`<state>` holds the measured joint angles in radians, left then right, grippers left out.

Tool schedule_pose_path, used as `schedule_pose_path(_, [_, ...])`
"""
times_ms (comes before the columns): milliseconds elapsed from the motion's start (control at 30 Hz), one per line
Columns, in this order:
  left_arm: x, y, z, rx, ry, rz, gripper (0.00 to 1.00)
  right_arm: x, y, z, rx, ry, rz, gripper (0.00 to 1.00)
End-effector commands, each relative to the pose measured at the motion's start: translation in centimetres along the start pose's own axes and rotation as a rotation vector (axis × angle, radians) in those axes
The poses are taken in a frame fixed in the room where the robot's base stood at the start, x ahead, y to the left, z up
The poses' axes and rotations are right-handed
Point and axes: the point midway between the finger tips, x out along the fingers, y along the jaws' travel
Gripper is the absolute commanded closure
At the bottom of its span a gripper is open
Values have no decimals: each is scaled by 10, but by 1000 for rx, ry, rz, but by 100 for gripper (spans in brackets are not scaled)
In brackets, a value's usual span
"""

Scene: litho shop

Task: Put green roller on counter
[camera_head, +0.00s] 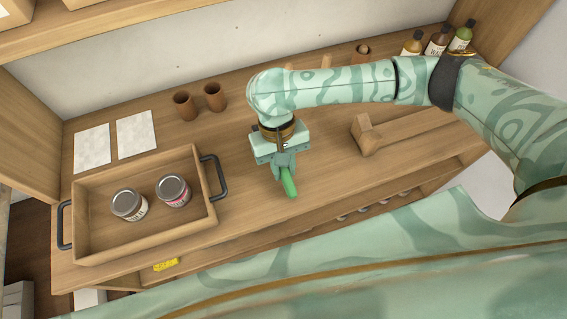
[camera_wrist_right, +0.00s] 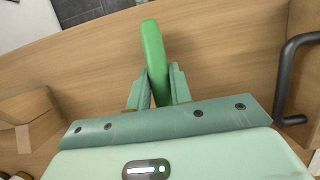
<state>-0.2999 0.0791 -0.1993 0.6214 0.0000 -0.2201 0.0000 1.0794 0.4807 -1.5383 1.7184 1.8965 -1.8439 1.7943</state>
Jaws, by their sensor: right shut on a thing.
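The green roller (camera_head: 288,183) is in the grip of my right gripper (camera_head: 284,165), over the wooden counter (camera_head: 245,210) right of the tray. In the right wrist view the green roller (camera_wrist_right: 153,55) sticks out between the two fingers of my right gripper (camera_wrist_right: 160,82). Only its green part shows; the rest is hidden by the fingers. Whether the roller touches the counter I cannot tell. My left gripper is not in view.
A wooden tray (camera_head: 150,227) with black handles holds two cans (camera_head: 173,190) at the left. Two brown cups (camera_head: 184,105), white sheets (camera_head: 137,134), a wooden mallet-like block (camera_head: 366,134) and several bottles (camera_head: 437,40) stand or lie around. Bare counter surrounds the gripper.

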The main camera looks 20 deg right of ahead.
Motion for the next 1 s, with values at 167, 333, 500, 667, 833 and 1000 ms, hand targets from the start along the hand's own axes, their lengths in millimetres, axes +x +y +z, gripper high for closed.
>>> schedule_pose_path(167, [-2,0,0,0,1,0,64,2,0,-1,0,1,0,100])
schedule_pose_path(333, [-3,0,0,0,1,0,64,4,0,-2,0,0,0,100])
schedule_pose_path(500, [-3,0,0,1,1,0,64,6,0,-2,0,0,0,62])
schedule_pose_path(667, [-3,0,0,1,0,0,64,6,0,-2,0,0,0,53])
schedule_pose_path(833, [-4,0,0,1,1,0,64,5,0,-2,0,0,1,53])
schedule_pose_path(1000, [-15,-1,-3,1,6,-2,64,-20,0,-2,0,4,1,53])
